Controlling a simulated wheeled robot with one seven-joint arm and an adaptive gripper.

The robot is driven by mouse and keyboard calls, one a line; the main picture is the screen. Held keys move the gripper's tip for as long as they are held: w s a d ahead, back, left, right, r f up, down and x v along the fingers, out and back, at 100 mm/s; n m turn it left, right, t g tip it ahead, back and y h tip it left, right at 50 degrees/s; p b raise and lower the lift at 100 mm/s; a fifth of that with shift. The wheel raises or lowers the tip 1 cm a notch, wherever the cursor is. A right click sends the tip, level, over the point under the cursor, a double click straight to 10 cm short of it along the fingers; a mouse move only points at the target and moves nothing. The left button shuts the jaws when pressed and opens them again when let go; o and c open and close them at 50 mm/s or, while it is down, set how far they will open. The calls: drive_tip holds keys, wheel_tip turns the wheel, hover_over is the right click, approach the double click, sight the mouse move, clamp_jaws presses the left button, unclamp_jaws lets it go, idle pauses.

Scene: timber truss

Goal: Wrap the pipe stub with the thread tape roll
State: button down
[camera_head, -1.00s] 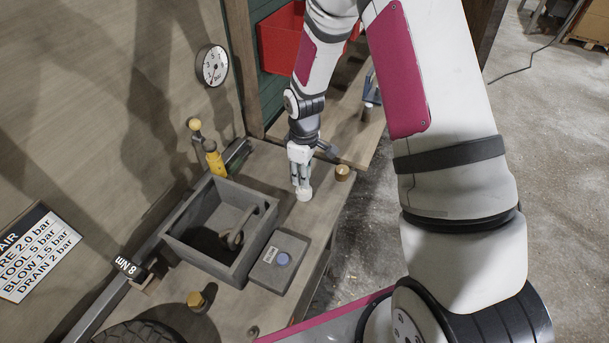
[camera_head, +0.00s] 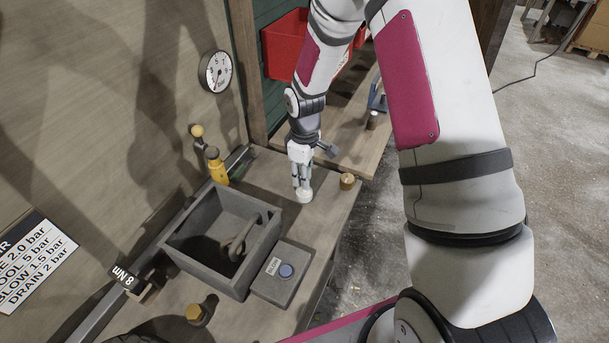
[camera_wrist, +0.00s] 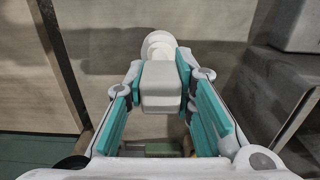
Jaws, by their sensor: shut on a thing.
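My gripper (camera_head: 302,184) points down over the wooden bench and is shut on a small white round thing, which looks like the thread tape roll (camera_head: 304,195). The roll is at the fingertips, low over the bench top; I cannot tell whether it touches the wood. In the wrist view the white roll (camera_wrist: 158,43) shows just beyond the teal-sided fingers (camera_wrist: 172,70), partly hidden by them. A short brass-coloured cylinder, perhaps the pipe stub (camera_head: 347,181), stands upright on the bench to the right of the roll, apart from it.
A grey open box (camera_head: 176,250) with a curved handle-like part inside stands in front of the gripper. A yellow-bodied tool (camera_head: 216,168) stands behind. A brass fitting (camera_head: 194,313) is near the front. Bare bench surrounds the roll.

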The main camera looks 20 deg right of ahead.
drive_tip(key=shift+w, duration=0.5)
drive_tip(key=shift+s, duration=0.1)
idle(0.6)
drive_tip(key=s+p, duration=0.1)
drive_tip(key=s, duration=0.2)
drive_tip(key=shift+s+p, duration=0.2)
drive_tip(key=shift+p, duration=0.1)
drive_tip(key=shift+d, duration=0.1)
idle(0.5)
drive_tip(key=w+d+b, duration=0.4)
drive_tip(key=w+d, duration=0.3)
drive_tip(key=w+a+b, duration=0.5)
drive_tip(key=w, duration=0.2)
drive_tip(key=shift+w+a, duration=0.25)
drive_tip(key=shift+w, duration=0.15)
